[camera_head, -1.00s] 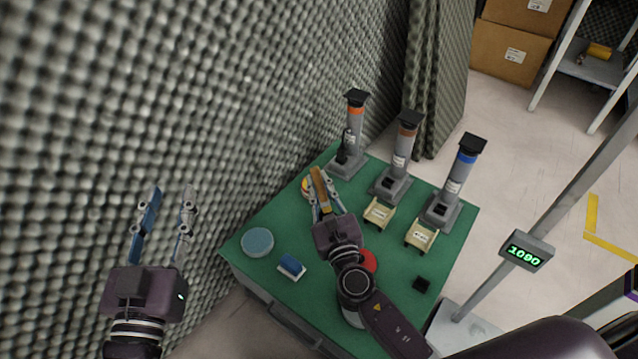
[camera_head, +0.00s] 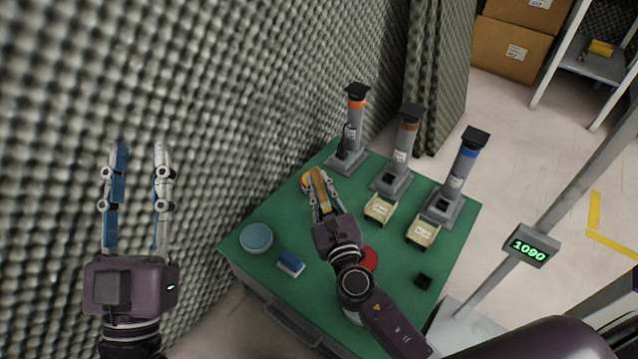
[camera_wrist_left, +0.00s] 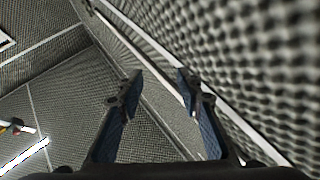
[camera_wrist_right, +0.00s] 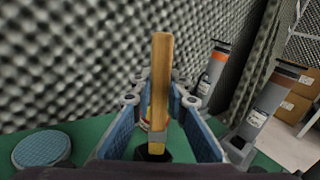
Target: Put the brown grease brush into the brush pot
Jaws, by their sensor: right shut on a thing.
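My right gripper (camera_head: 320,190) is shut on a brush with a wooden handle (camera_wrist_right: 160,75) above the far left part of the green table. In the right wrist view the handle stands nearly upright between the blue finger pads, with a dark part (camera_wrist_right: 152,153) at its lower end. I cannot make out a brown marking on it. A round yellow-orange thing (camera_head: 306,181) sits just left of the right fingers, partly hidden; I cannot tell whether it is the brush pot. My left gripper (camera_head: 139,148) is open and empty by the foam wall, left of the table; its fingers also show in the left wrist view (camera_wrist_left: 158,78).
Grey dispensers with orange (camera_head: 355,105), brown (camera_head: 406,125) and blue (camera_head: 468,153) bands stand along the back. Two cream boxes (camera_head: 380,209) (camera_head: 422,232) are before them. A blue disc (camera_head: 256,239), blue-white block (camera_head: 291,262), red disc (camera_head: 369,259) and black block (camera_head: 424,282) lie nearer.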

